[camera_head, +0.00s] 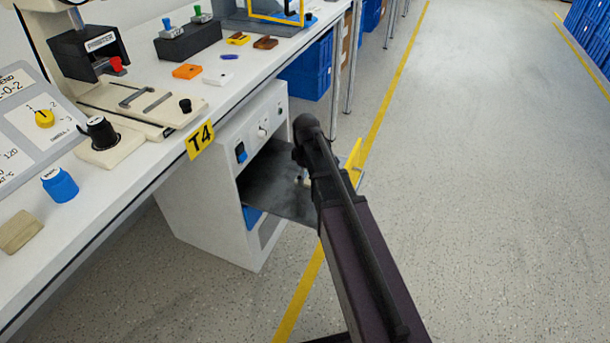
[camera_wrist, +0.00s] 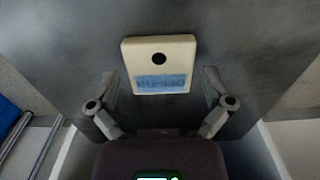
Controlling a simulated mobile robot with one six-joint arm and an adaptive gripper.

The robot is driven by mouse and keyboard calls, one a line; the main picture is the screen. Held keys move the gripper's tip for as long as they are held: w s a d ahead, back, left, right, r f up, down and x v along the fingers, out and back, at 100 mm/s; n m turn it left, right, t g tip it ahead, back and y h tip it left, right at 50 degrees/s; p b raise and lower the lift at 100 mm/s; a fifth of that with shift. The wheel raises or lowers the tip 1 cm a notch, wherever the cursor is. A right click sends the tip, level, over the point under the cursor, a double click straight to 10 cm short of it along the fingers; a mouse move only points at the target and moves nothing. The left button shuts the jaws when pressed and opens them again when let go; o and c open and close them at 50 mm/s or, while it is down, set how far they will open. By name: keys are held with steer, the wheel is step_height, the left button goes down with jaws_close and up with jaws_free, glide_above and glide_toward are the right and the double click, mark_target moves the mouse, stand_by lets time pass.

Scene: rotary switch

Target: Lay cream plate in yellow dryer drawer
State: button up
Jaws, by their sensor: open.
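The cream plate (camera_wrist: 159,50), with a dark round hole and a blue label, lies flat on the grey floor of the yellow dryer drawer (camera_wrist: 262,45) in the wrist view. My gripper (camera_wrist: 160,84) is open, with one finger on each side of the plate's lower part and a gap visible on both sides. In the head view the drawer (camera_head: 270,182) is pulled out of the white cabinet, and its yellow front (camera_head: 354,165) shows past my arm. My arm hides the gripper and most of the plate there.
The white dryer cabinet (camera_head: 205,200) stands under the worktop (camera_head: 120,205) marked T4. Its front has a blue switch (camera_head: 241,152) and a knob (camera_head: 262,132). The floor to the right is clear.

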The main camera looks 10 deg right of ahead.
mark_target(306, 177)
step_height(306, 177, up, 12)
steer(key=p, duration=1.2)
steer(key=shift+r, duration=0.1)
stand_by(0.7)
steer(key=s+m, duration=1)
steer(key=s, duration=0.6)
steer(key=shift+s+a+m, duration=0.15)
steer(key=shift+m, duration=0.25)
